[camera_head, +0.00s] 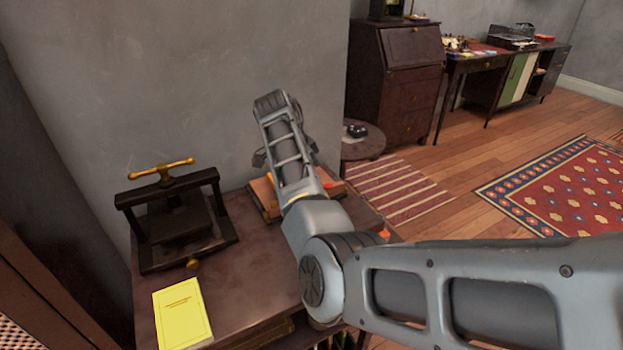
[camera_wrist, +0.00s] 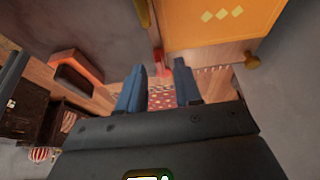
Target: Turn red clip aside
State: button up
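The red clip (camera_wrist: 159,62) shows as a small upright red piece in the wrist view, beside the left edge of an orange panel (camera_wrist: 222,22) with pale diamonds. My gripper (camera_wrist: 158,84) is open, its two blue-grey fingers apart with no object gripped between them. The clip appears just above the gap between the fingertips; I cannot tell whether they touch it. In the head view my arm covers most of a wooden object (camera_head: 262,196) on the cabinet top, and the clip cannot be made out clearly there.
A round knob (camera_wrist: 252,61) sits just right of the fingers. On the cabinet top (camera_head: 245,265) stand a dark press with a brass handle (camera_head: 160,171) and a yellow booklet (camera_head: 182,313). A grey wall is behind. A small round table (camera_head: 365,150) stands beyond.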

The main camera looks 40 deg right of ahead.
jog(key=v, duration=0.6)
jog(key=shift+r, duration=0.4)
jog(key=shift+a, duration=0.1)
